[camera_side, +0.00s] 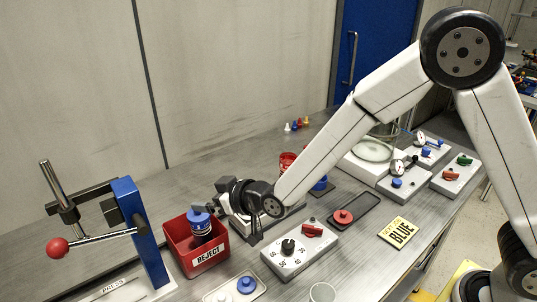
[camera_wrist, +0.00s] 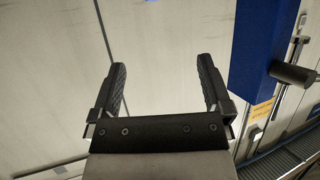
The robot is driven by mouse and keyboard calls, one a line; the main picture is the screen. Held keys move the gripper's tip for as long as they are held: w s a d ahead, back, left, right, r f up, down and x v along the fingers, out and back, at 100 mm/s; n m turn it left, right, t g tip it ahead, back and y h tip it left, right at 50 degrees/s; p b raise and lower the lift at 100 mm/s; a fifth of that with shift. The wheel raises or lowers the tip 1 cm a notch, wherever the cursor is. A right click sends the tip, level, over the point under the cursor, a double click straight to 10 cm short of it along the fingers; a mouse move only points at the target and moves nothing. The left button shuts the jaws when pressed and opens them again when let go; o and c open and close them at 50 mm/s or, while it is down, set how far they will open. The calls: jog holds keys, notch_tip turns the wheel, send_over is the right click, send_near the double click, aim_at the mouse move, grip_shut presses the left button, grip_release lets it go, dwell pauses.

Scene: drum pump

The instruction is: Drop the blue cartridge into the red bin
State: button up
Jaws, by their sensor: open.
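The red bin (camera_side: 183,256), labelled REJECT, stands on the bench left of centre in the side view. A blue-topped cartridge (camera_side: 199,217) with a dark lower body and a pale band is within the bin's opening, roughly upright. Its top shows above the rim; its bottom is hidden by the front wall, so I cannot tell what it rests on. My gripper (camera_side: 222,198) is just right of the cartridge, pointing left and apart from it. In the wrist view my gripper (camera_wrist: 164,75) has its two black fingers spread with nothing between them.
A blue press (camera_side: 140,232) with a red-knobbed lever stands left of the bin. Another blue piece (camera_side: 320,184) sits behind my arm.

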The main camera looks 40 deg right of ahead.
jog(key=shift+v, duration=0.9)
jog(key=shift+d, duration=0.1)
jog(key=s+d+f+m+g+h, duration=0.2)
jog(key=s+d+g, duration=0.3)
jog(key=s+d, duration=0.5)
jog(key=s+d+f+m+g+h, duration=0.1)
jog(key=s+d+g, duration=0.4)
jog(key=s+d, duration=0.5)
jog(key=shift+s+d+f+m+h, duration=0.35)
jog(key=shift+d+m+h, duration=0.25)
jog(key=shift+d+h, duration=0.35)
